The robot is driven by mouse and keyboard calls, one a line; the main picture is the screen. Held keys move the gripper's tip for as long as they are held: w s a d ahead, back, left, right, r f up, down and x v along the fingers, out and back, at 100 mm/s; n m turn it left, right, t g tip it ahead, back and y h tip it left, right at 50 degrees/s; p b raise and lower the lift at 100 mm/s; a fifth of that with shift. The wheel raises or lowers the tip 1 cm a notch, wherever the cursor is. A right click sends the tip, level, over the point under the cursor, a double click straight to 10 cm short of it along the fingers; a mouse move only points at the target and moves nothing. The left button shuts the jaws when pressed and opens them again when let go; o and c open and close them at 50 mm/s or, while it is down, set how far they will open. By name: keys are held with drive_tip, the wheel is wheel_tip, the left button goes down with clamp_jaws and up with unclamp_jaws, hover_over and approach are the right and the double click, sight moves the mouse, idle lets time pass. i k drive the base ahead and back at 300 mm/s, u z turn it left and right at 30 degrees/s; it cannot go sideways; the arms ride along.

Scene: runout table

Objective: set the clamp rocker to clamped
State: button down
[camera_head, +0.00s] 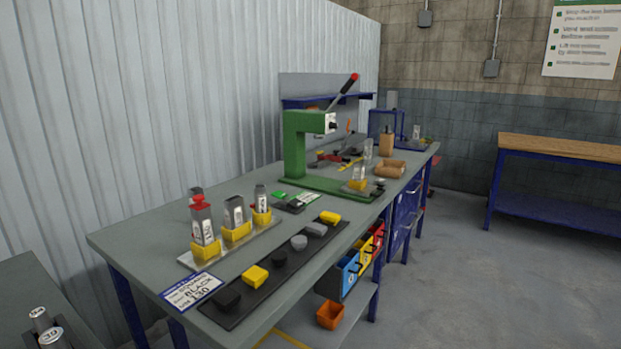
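A green press (294,150) with a raised dark lever ending in a red knob (354,77) stands on the grey workbench (140,230). A dark low unit with a small green part (279,195) lies on the bench in front of the press base. I cannot tell which part is the clamp rocker or how it is set; any such switch is too small to read here. My gripper is not in view.
A black strip (270,290) with several blocks runs along the front edge. Coloured bins (349,268) hang below. Clear floor (470,270) lies to the right, before another table (560,147).

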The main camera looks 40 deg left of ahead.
sight(296, 203)
drive_tip(key=u, duration=0.25)
drive_tip(key=i, duration=1.4)
drive_tip(key=u, duration=1.6)
drive_tip(key=i, duration=0.9)
drive_tip(key=u, duration=0.8)
